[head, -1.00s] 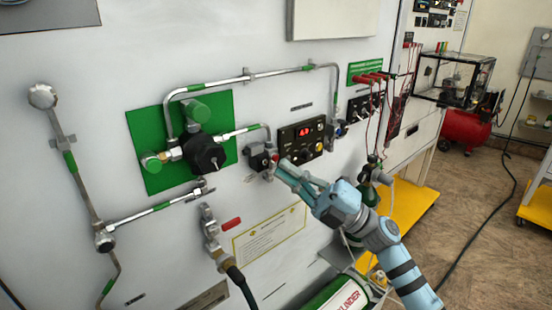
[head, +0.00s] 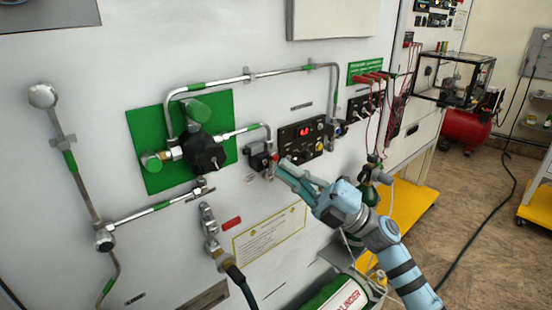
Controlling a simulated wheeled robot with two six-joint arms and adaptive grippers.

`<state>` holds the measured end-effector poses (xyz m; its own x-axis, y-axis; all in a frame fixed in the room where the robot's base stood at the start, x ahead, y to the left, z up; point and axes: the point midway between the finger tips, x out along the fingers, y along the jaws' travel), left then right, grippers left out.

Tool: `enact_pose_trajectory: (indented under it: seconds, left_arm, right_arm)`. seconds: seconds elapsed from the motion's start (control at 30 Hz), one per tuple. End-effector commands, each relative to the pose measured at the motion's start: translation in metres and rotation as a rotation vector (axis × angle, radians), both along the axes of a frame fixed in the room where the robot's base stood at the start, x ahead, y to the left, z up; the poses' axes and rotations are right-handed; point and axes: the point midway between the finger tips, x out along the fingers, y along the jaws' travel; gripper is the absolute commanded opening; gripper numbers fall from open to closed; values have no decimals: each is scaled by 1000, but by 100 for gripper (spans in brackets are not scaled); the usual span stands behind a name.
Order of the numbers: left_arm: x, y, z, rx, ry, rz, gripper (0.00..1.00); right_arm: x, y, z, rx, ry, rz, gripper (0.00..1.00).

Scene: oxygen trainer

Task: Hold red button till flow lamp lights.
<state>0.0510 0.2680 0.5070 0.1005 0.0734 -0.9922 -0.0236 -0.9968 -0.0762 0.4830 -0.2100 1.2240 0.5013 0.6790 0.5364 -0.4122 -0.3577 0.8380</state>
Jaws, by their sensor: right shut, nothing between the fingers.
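The red button (head: 275,157) sits on the front of a small dark valve block (head: 259,160) on the white wall panel. My right gripper (head: 280,167) is shut and empty, its fingertips at the button's lower right edge. Whether the tips touch or press the button cannot be told. Beside the block is a black control panel (head: 288,134) with a lit red display (head: 305,131). A small yellow round part (head: 319,146) shows at the panel's lower right. Which part is the flow lamp, and whether it is lit, is too small to tell. My left gripper is out of view.
Steel pipes (head: 245,77) run above, and a green plate with a black regulator (head: 204,153) is to the left. A hose (head: 238,277) hangs below. Red leads (head: 372,78) are at the right.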

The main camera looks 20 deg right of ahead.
Motion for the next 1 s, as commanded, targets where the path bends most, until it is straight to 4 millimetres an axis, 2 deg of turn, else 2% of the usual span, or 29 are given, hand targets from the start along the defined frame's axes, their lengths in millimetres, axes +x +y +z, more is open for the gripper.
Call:
enact_pose_trajectory:
  seconds: [1.0]
  left_arm:
    - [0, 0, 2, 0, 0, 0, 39]
  right_arm:
    - [11, 4, 0, -1, -1, -1, 0]
